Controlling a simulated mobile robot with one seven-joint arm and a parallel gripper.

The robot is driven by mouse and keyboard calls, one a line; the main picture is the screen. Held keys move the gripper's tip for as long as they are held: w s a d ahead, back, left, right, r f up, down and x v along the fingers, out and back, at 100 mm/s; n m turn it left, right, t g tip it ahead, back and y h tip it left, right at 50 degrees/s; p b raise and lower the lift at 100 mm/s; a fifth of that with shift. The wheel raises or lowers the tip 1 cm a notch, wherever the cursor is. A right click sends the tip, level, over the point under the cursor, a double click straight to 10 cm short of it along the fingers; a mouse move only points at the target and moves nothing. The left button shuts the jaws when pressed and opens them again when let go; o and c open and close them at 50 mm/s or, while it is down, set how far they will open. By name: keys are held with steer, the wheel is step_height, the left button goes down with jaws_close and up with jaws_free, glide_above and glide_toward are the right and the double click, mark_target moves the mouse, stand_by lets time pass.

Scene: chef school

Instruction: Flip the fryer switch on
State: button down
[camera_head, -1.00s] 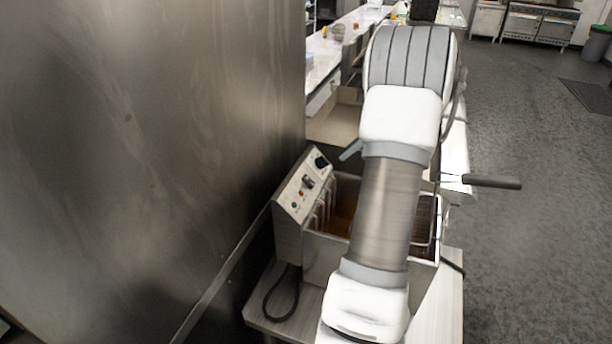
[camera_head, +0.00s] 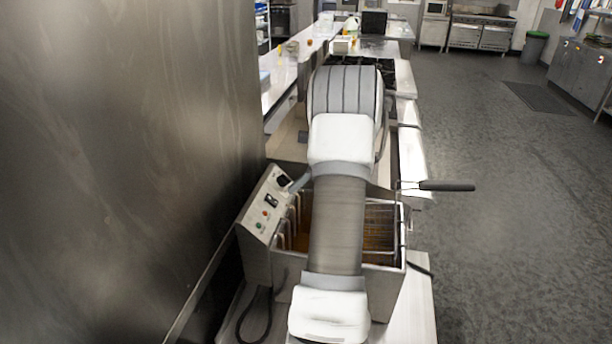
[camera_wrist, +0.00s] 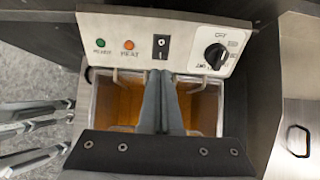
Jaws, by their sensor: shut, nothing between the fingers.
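The fryer (camera_head: 375,280) stands on a light table, with its sloped control panel (camera_head: 250,218) on the left side. The panel carries a black switch (camera_head: 271,200), which also shows in the wrist view (camera_wrist: 161,45), between the orange heat light (camera_wrist: 128,45) and the black knob (camera_wrist: 216,56). The green light (camera_wrist: 100,43) is at the left end. My gripper (camera_wrist: 161,74) is shut and empty, its fingertips pointing at the panel just below the switch in the wrist view. Whether they touch it I cannot tell. In the head view my arm hides most of the gripper.
Oil tanks (camera_wrist: 197,105) lie below my fingers. A fryer basket with a dark handle (camera_head: 446,186) sticks out to the right. A tall steel wall (camera_head: 120,150) stands close on the left. The floor (camera_head: 510,230) on the right is clear.

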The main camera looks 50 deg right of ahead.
mark_target(277, 203)
steer(key=x, duration=0.6)
steer(key=shift+f, duration=0.15)
steer(key=shift+w+a+f, duration=0.1)
steer(key=shift+f, duration=0.2)
steer(key=shift+r, duration=0.2)
steer(key=shift+r+p, duration=0.7)
